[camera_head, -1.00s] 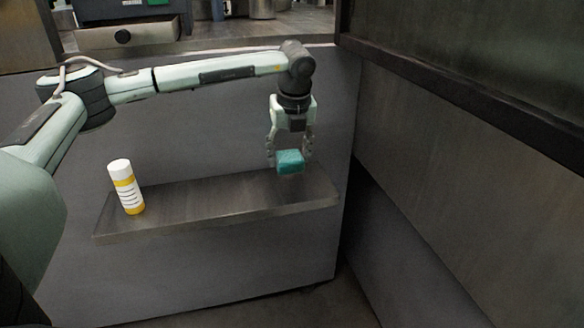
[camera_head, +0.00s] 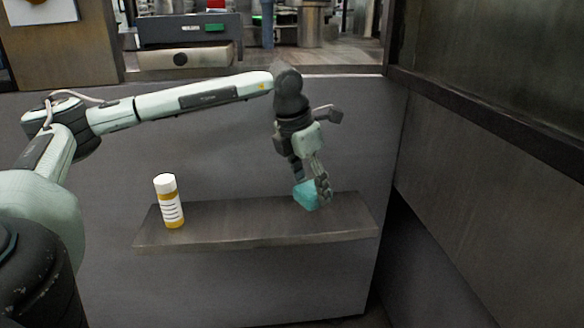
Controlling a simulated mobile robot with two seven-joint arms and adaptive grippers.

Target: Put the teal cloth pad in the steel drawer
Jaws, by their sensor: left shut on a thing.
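The teal cloth pad (camera_head: 305,196) is between the fingers of my left gripper (camera_head: 310,185), which is shut on it and tilted. The pad shows at the right part of the grey shelf; I cannot tell whether it touches the shelf top. A steel drawer front (camera_head: 207,55) with a black round knob shows at the back upper left. Whether it is pulled out is hard to tell. My right gripper is not in view.
A white and yellow bottle (camera_head: 169,203) stands upright at the left of the shelf (camera_head: 235,218). The middle of the shelf is clear. A dark-topped grey wall (camera_head: 490,150) rises on the right. A green item (camera_head: 214,27) shows above the drawer.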

